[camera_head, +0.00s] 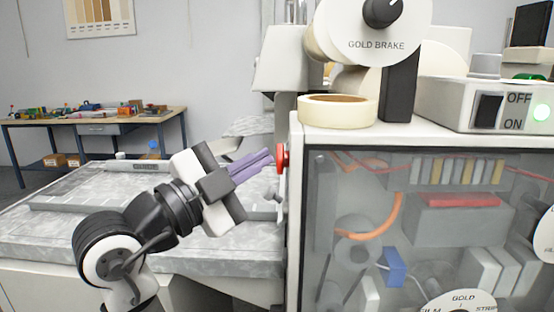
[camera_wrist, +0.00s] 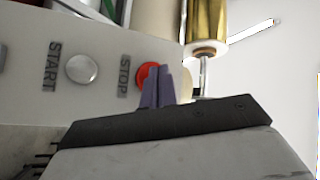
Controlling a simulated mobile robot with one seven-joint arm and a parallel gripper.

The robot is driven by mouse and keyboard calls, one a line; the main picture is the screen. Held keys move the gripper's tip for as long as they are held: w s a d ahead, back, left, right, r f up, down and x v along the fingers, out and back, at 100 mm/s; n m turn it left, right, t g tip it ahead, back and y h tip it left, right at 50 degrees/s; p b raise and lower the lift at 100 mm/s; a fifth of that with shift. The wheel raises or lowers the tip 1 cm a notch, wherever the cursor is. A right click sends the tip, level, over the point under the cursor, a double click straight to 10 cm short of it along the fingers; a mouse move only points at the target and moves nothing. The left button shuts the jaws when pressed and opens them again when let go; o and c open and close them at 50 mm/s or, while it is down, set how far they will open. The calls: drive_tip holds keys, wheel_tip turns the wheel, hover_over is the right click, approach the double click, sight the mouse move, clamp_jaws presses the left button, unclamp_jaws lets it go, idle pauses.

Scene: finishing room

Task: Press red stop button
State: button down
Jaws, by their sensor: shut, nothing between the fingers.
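The red stop button (camera_head: 282,158) sticks out from the left side of the machine in the head view. In the wrist view the red stop button (camera_wrist: 147,73) sits beside the STOP label and is partly hidden by my fingers. My gripper (camera_head: 270,157) is shut and empty, its purple fingers side by side. Its fingertips are right at the button in the head view; I cannot tell whether they touch it. In the wrist view my gripper (camera_wrist: 160,70) overlaps the button's right part.
A silver start button (camera_wrist: 82,69) is left of the stop button. A gold foil roll (camera_wrist: 206,25) is close by at the upper right. A tape roll (camera_head: 337,109) and an OFF/ON switch box (camera_head: 455,103) stand on the machine. A cluttered workbench (camera_head: 95,121) stands behind.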

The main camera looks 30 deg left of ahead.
drive_tip(key=shift+s+a, duration=0.3)
drive_tip(key=shift+a, duration=0.15)
drive_tip(key=shift+s+a+b, duration=0.15)
drive_tip(key=shift+s+a, duration=0.3)
drive_tip(key=shift+a, duration=0.25)
drive_tip(key=shift+s+a+b, duration=0.1)
drive_tip(key=shift+s+a, duration=0.3)
drive_tip(key=shift+a, duration=0.35)
drive_tip(key=shift+s+a+b, duration=0.15)
drive_tip(key=shift+s+a, duration=0.3)
drive_tip(key=shift+a, duration=0.25)
